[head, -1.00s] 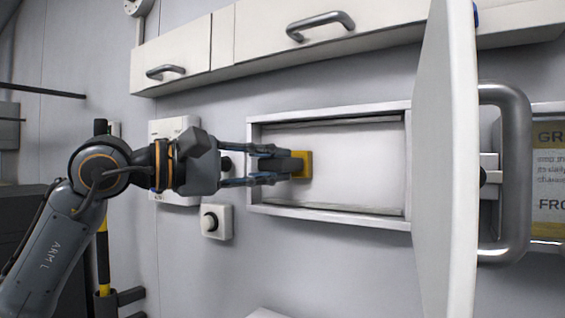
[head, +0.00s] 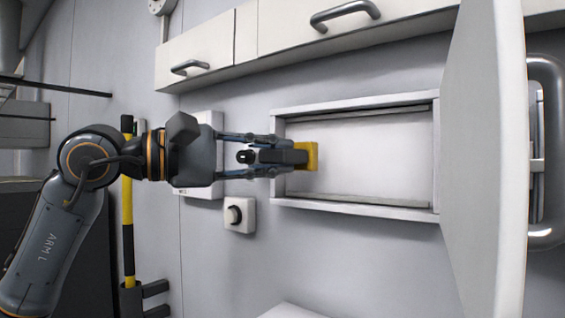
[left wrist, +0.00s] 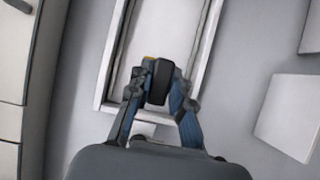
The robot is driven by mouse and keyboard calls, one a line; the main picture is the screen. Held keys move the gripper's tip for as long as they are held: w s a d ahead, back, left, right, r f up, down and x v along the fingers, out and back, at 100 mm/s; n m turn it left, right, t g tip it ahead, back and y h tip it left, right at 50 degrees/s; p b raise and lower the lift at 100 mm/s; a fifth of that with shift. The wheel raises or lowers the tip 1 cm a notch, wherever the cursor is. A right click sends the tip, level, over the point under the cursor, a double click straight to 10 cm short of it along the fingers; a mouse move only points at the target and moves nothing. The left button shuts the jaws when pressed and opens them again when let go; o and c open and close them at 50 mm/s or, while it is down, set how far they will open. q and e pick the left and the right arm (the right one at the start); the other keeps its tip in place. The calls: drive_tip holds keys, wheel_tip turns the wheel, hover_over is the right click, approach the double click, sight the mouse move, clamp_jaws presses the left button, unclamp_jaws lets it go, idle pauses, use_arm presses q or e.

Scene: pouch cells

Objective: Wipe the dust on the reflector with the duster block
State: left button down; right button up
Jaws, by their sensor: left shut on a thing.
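My left gripper (head: 284,156) is shut on the duster block, a dark handle with a yellow pad (head: 313,156). In the left wrist view the dark handle of the duster block (left wrist: 160,82) sits between the fingers, with a sliver of yellow behind it. The pad is at the left part of a shallow white framed recess. The pale panel inside the recess (head: 375,150) appears to be the reflector. I cannot tell whether the pad touches it. No dust can be made out. My right gripper is not in view.
A white door (head: 485,150) with a grey handle (head: 546,160) stands open at the recess's right side. Cabinets with handles (head: 345,14) run above. A knob box (head: 239,214) is below left, and a yellow-black pole (head: 127,200) stands at the left.

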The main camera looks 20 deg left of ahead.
use_arm(q)
drive_tip(key=shift+s+a, duration=0.2)
drive_tip(key=shift+s, duration=0.35)
drive_tip(key=shift+s+a, duration=0.15)
drive_tip(key=shift+s, duration=0.35)
drive_tip(key=shift+s+a+b, duration=0.2)
drive_tip(key=shift+s+b, duration=0.2)
drive_tip(key=shift+s, duration=0.15)
drive_tip(key=shift+s+a, duration=0.3)
drive_tip(key=shift+s, duration=0.55)
